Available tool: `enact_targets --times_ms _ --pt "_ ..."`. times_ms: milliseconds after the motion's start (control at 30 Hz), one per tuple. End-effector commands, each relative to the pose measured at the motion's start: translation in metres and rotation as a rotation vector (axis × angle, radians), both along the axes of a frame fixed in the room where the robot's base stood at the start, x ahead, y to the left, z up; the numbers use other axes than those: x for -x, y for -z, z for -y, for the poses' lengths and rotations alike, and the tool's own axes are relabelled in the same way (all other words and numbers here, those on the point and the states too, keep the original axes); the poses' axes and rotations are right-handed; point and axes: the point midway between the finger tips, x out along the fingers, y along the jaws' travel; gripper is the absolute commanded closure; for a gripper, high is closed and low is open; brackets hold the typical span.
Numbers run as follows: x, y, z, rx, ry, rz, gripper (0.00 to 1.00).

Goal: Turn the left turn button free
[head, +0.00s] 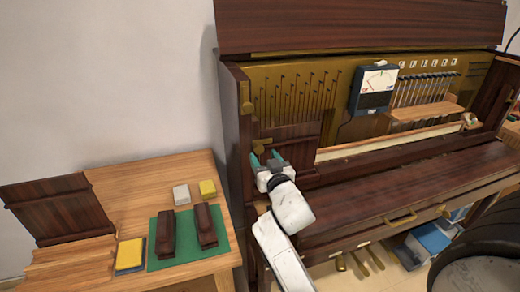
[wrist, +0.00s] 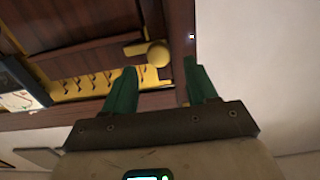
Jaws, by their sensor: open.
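The left turn button is a brass piece with a round boss and a short bar. In the wrist view the turn button (wrist: 157,54) is just beyond my fingertips, near the gap between them, with its bar pointing left. In the head view the brass turn button (head: 262,145) lies roughly level on the dark wood at the piano's left end. My gripper (head: 266,159) is just below it, with green fingers apart and empty. The gripper also shows in the wrist view (wrist: 163,70). I cannot tell whether a finger touches the button.
A dark meter box (head: 374,88) hangs to the right inside the open piano. The piano's left side post (head: 236,125) is close left of my gripper.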

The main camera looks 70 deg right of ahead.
Motion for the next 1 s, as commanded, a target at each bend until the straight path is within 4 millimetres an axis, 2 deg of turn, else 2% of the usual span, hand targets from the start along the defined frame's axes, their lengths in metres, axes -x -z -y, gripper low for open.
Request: enact_targets --times_ms 100,300,667,1000 --pt "-0.013 -0.002 0.016 0.001 0.0 0.001 0.43" --pt "-0.026 0.0 0.03 0.0 0.0 0.0 0.43" --pt "-0.029 0.0 0.033 0.0 -0.001 -0.001 0.43" --pt "-0.029 0.0 0.033 0.0 -0.001 -0.001 0.74"
